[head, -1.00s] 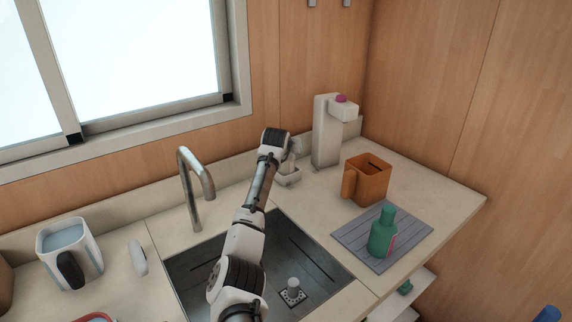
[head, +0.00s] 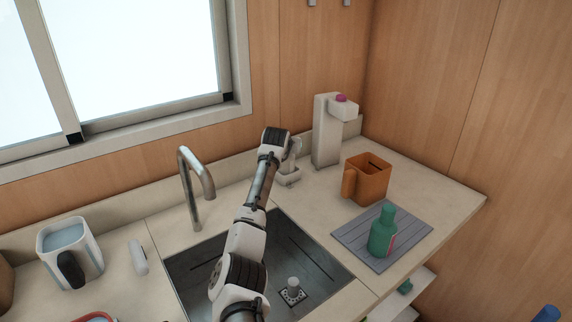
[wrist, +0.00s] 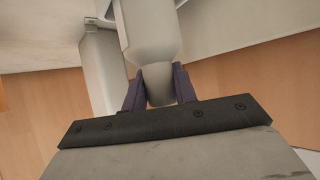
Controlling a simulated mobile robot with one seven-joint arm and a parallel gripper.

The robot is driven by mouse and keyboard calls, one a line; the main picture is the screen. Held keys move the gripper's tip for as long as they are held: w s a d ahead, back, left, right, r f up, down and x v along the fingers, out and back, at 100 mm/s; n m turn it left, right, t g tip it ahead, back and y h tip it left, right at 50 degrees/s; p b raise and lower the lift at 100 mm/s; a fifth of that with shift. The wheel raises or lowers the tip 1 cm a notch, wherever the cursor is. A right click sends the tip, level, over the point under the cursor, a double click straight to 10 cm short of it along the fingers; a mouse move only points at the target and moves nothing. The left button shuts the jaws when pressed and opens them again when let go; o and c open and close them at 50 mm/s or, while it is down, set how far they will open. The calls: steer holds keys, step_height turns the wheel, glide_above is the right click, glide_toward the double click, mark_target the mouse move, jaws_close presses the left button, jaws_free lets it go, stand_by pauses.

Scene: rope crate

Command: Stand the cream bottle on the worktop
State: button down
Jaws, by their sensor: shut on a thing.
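My gripper (wrist: 158,90) has its two dark purple fingers closed on the narrow neck of the cream bottle (wrist: 150,35) in the wrist view. The bottle's wider body runs away from the fingers toward the worktop, and its far end is cut off by the frame. In the head view my arm reaches over the sink, and the pale bottle (head: 288,179) shows partly below the hand, at the back of the worktop (head: 325,190). I cannot tell whether its base touches the worktop.
A tall white dispenser (head: 326,135) with a pink top stands close right of the bottle. An orange mug (head: 372,182) and a green bottle (head: 382,235) on a grey mat (head: 415,229) are farther right. The tap (head: 198,180) and sink (head: 200,265) lie left and in front.

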steer(key=shift+r+p, duration=1.65)
steer(key=shift+r, duration=0.85)
